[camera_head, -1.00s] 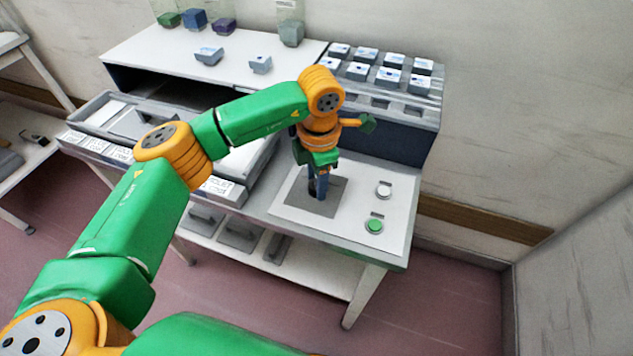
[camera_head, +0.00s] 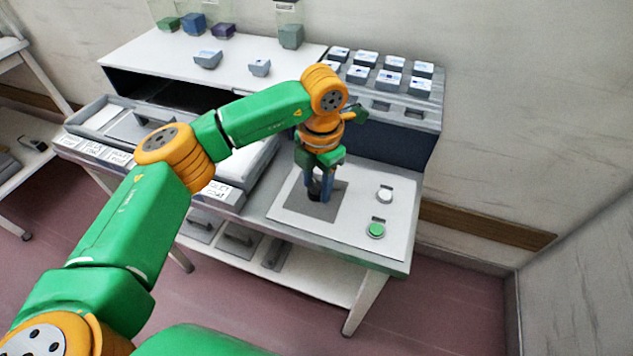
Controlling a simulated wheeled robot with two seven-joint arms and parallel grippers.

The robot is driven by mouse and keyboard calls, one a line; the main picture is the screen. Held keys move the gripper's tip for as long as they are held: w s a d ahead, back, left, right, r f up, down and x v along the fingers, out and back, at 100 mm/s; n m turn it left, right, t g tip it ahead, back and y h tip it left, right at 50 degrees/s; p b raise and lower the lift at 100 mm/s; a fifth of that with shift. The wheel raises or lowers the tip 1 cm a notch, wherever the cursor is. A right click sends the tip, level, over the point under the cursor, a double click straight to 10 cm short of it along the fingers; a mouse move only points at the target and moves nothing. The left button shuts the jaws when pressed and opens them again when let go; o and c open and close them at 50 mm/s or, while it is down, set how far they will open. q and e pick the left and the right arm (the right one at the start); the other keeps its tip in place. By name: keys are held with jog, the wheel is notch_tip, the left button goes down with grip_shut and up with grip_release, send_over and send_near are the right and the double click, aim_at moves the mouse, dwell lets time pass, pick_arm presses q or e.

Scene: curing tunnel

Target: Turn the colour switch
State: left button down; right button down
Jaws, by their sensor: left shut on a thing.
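The colour switch (camera_head: 314,188) is a small dark knob on a grey square plate (camera_head: 298,206) set in the white panel at the right of the bench. My left gripper (camera_head: 320,194) points down over the plate, with its blue-grey fingers on either side of the knob. It is shut on the knob, which the fingers and wrist largely hide. The knob's pointing direction cannot be made out. My right gripper is not in view.
A white button (camera_head: 384,194) and a green button (camera_head: 376,230) sit on the panel right of my left gripper. A rack of labelled grey blocks (camera_head: 390,78) stands behind.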

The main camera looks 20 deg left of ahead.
aim_at(319, 186)
pick_arm(q)
jog(key=shift+c, duration=1.9)
grip_release()
jog(key=r, duration=0.4)
jog(key=r+b, duration=0.1)
jog(key=r, duration=0.2)
jog(key=shift+s+d+r, duration=0.1)
jog(key=shift+s+d, duration=0.05)
jog(key=shift+d, duration=0.1)
